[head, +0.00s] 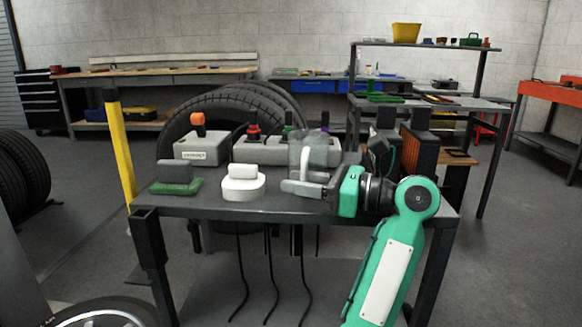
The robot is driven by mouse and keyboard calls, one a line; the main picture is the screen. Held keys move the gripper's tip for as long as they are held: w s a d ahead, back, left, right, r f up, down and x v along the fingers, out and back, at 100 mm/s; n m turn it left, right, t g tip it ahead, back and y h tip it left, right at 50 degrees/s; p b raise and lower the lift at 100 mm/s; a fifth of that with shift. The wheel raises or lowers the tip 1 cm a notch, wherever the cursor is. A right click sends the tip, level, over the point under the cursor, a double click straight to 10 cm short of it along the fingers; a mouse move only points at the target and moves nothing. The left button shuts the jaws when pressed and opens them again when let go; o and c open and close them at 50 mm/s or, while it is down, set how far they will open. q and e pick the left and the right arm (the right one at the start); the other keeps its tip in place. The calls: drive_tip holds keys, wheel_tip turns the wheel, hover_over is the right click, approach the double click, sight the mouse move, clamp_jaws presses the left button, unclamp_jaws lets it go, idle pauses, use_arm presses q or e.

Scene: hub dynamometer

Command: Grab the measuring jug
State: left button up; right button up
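The measuring jug (314,149) is clear and greyish and stands upright at the middle right of the dark table. Its lower part is hidden behind my gripper.
Dark and orange units (412,150) stand at the right. A yellow post (121,150) is at the left.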

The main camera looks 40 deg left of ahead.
use_arm(q)
drive_tip(key=shift+w+d, duration=0.1)
drive_tip(key=shift+d, duration=0.2)
drive_tip(key=shift+c, duration=0.2)
drive_tip(key=shift+a, duration=0.1)
clamp_jaws()
drive_tip(key=shift+r, duration=0.15)
